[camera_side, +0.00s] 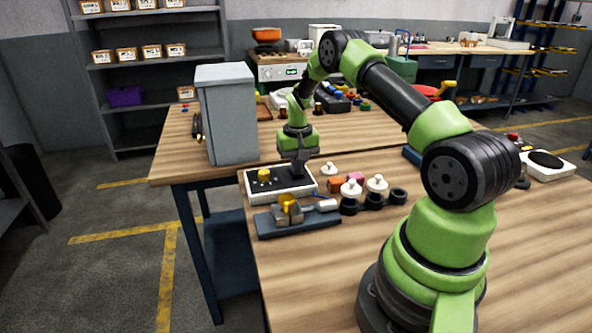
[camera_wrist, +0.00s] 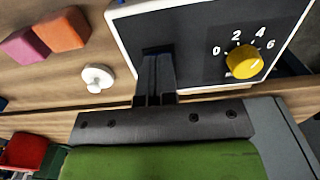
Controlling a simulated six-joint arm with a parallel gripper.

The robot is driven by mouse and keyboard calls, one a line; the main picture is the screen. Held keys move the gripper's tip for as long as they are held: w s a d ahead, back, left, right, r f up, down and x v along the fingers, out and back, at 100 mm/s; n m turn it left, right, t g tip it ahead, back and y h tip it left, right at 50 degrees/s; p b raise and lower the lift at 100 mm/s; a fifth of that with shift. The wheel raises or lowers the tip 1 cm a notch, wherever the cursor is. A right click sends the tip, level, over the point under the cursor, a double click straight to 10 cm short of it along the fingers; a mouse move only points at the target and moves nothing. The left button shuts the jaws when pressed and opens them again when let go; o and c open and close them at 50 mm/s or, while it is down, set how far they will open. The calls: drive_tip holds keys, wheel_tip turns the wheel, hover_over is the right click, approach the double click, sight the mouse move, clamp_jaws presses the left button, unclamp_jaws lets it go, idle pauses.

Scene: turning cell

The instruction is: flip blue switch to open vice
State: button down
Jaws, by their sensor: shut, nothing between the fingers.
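A control panel (camera_side: 293,187) with a black face and white rim sits on the table. Its yellow knob (camera_side: 264,175) also shows in the wrist view (camera_wrist: 244,62), beside the figures 0, 2, 4 and 6. My gripper (camera_side: 300,170) points down at the panel's right part. In the wrist view my gripper's fingers (camera_wrist: 156,60) are shut and empty, their tips over the black face. I cannot make out a blue switch; the fingers cover that spot. A small vice (camera_side: 290,217) with a yellow piece in it stands in front of the panel. I cannot tell how far its jaws stand apart.
Right of the panel are a white knobbed piece (camera_wrist: 97,77), an orange block (camera_wrist: 62,30), a pink block (camera_wrist: 25,46) and several black rings (camera_side: 373,201). A tall grey box (camera_side: 228,115) stands behind left. The table's right side has free room.

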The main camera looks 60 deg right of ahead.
drive_tip(key=shift+r, duration=3.5)
drive_tip(key=s+a+r+n+t, duration=0.1)
drive_tip(key=s+a+r+t, duration=0.1)
drive_tip(key=a+r, duration=0.6)
drive_tip(key=s+a+r+n+t, duration=0.1)
drive_tip(key=s+a+r+t, duration=0.1)
drive_tip(key=a+r, duration=0.65)
drive_tip(key=s+a+r+n+t+y, duration=0.1)
drive_tip(key=s+a+r, duration=0.1)
drive_tip(key=s+a, duration=0.2)
drive_tip(key=s+a+r+n+t+y, duration=0.1)
drive_tip(key=s+a, duration=0.4)
drive_tip(key=s, duration=0.6)
drive_tip(key=shift+a+r+n+t, duration=0.15)
drive_tip(key=shift+r+n+t, duration=0.35)
drive_tip(key=shift+t, duration=0.1)
